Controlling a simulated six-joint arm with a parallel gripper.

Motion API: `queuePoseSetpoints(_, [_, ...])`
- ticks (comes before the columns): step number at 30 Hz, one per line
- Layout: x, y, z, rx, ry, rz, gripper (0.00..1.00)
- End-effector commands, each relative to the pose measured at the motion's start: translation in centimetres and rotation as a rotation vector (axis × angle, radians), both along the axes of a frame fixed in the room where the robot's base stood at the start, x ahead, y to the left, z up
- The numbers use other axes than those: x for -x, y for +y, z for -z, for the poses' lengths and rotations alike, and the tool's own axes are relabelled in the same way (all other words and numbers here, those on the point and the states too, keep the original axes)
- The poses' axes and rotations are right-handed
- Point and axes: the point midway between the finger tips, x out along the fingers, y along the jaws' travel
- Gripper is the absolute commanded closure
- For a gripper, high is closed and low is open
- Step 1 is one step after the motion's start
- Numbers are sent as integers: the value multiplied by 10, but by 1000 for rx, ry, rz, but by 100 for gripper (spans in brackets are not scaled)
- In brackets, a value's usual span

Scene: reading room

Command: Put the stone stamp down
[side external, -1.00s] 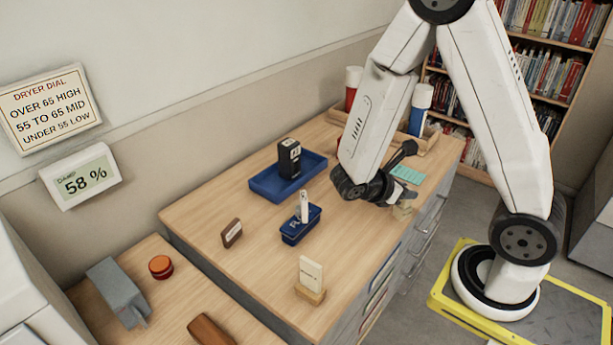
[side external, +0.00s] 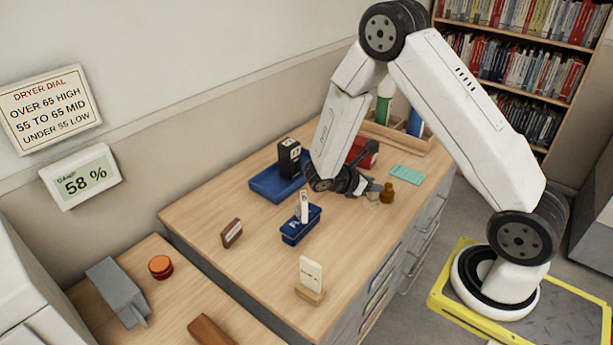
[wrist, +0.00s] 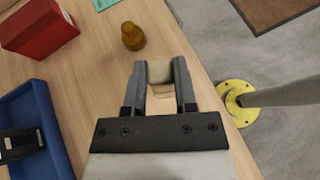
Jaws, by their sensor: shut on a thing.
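The stone stamp is a pale beige block (wrist: 160,71) between my fingertips in the wrist view. My gripper (wrist: 160,80) is shut on it. In the side external view my gripper (side external: 368,187) is low over the back right part of the wooden counter (side external: 260,245), and the stamp (side external: 372,198) shows only as a small pale patch at the fingertips. I cannot tell whether its underside touches the counter. A brown, knob-shaped wooden piece (side external: 387,193) stands just right of the stamp; it also shows in the wrist view (wrist: 132,37), apart from my fingers.
A blue tray (side external: 262,184) with a black stamper (side external: 289,158) lies left of my gripper. A red box (wrist: 38,28), a teal sheet (side external: 407,174) and a blue box (side external: 298,230) are nearby. A card stand (side external: 310,293) is at the front. Bare counter lies between them.

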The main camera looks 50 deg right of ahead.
Motion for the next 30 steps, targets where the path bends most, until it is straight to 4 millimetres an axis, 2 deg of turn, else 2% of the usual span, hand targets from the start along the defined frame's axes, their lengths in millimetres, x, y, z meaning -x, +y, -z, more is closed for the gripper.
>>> queuePoseSetpoints(6, [-17,-8,23,1,1,2,100])
queuePoseSetpoints(12, [-27,-11,35,0,0,1,100])
queuePoseSetpoints(23, [-31,-13,40,0,-1,0,100])
queuePoseSetpoints(30, [-33,-14,62,1,0,0,100])
